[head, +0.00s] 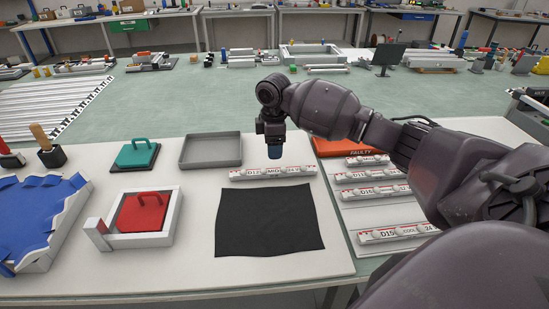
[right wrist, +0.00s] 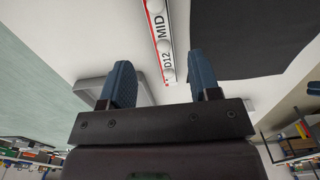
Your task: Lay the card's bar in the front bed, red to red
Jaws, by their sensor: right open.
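A white bar marked D12 MID (head: 272,173) lies on the table just behind a black cloth (head: 268,220), with a red mark at its left end. My right gripper (head: 275,160) points down above and behind this bar, apart from it. In the right wrist view its blue fingers (right wrist: 160,90) are open and empty, with the D12 bar (right wrist: 158,45) beyond them. At the right, several similar bars lie in a pale rack; the nearest is marked D15 COOL 24 (head: 398,234). I cannot make out a card or tell which place is the front bed. My left gripper is not in view.
A blue-lined tray (head: 30,245) is at far left. An orange bin marked FAULTY (head: 335,149) is behind the rack.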

